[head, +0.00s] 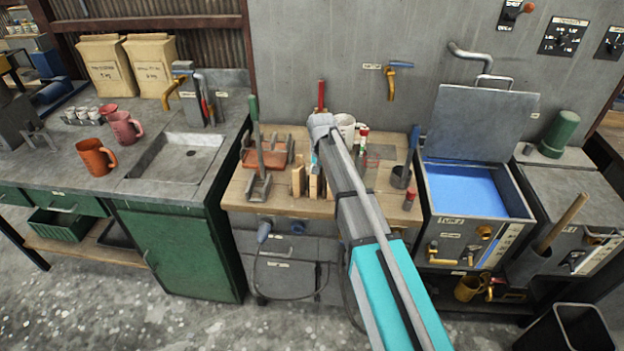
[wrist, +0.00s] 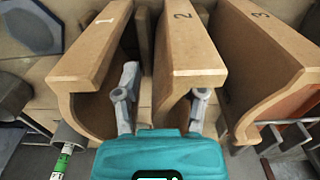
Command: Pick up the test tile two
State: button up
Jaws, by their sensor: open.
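Test tile two (wrist: 183,45) is a tan, curved-profile tile with a "2" on its top edge, standing in the middle of the wrist view. Tile one (wrist: 97,45) stands to its left and tile three (wrist: 265,50) to its right. My gripper (wrist: 163,90) is open, with its left finger in the gap between tiles one and two and its right finger on the other side of tile two. Contact cannot be told. In the head view, tan upright tiles (head: 298,181) stand on the wooden bench, partly behind my arm; their numbers are unreadable and the fingers are hidden.
A blue-filled tank (head: 465,188) with a raised lid stands right. Red-brown parts (wrist: 300,105) lie beyond tile three. Gaps between tiles are narrow.

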dwell(0.3)
grip_shut()
dwell(0.3)
